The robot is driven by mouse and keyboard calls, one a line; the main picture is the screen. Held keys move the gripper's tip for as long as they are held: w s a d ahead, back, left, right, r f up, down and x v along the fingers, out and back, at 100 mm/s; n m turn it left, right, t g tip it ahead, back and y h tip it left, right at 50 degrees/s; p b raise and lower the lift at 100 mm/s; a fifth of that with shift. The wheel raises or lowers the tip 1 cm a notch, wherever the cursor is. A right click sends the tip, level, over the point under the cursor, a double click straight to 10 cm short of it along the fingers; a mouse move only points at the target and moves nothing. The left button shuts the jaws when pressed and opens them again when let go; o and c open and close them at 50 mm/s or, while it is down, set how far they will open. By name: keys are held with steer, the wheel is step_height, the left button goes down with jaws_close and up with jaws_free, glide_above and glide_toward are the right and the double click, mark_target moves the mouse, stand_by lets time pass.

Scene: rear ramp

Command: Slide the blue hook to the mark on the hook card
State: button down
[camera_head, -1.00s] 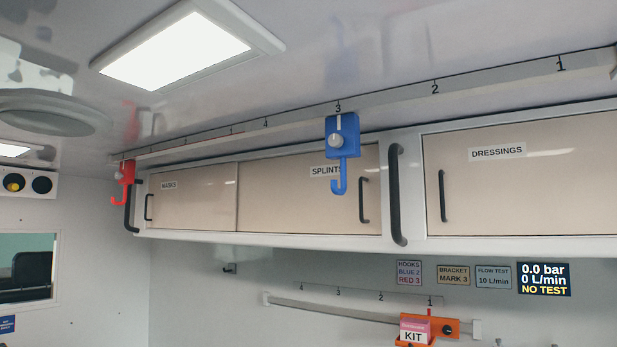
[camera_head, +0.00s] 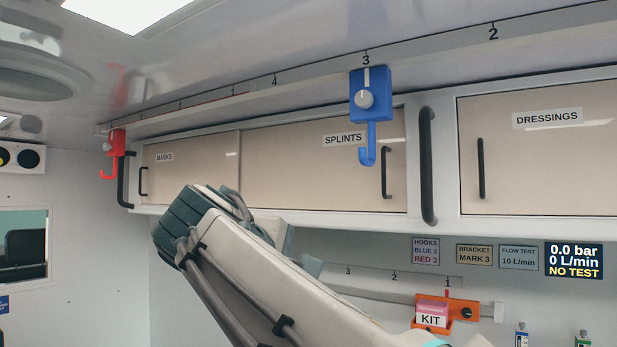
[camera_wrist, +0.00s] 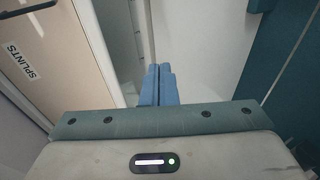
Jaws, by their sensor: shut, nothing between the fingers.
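The blue hook (camera_head: 370,97) hangs from the ceiling rail (camera_head: 310,85) in the head view, at mark 3. It has a grey knob on its front. The hook card (camera_head: 426,251) on the wall below the cabinets reads HOOKS, BLUE 2, RED 3. Mark 2 (camera_head: 493,32) is on the rail to the right of the blue hook. The red hook (camera_head: 115,150) hangs at the far left of the rail. My gripper shows in the wrist view, its blue fingers (camera_wrist: 159,84) together and empty. It is apart from the blue hook, which is not in the wrist view.
Overhead cabinets labelled MASKS, SPLINTS (camera_head: 345,139) and DRESSINGS (camera_head: 547,118) run under the rail. Dark vertical handles (camera_head: 427,165) stick out from them. An orange bracket with a KIT box (camera_head: 431,313) sits on a lower wall rail. My arm crosses the lower middle of the head view.

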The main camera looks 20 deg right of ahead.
mark_target(367, 117)
step_height(367, 117, up, 20)
steer(key=s+r+m+t+h, duration=0.1)
steer(key=s+m+h, duration=0.15)
steer(key=h, duration=0.35)
steer(key=w+d+p, duration=0.2)
steer(key=w+d, duration=0.1)
steer(key=d, duration=0.8)
steer(key=shift+d+f+n, duration=0.25)
steer(key=shift+n, duration=0.1)
steer(key=shift+s, duration=0.1)
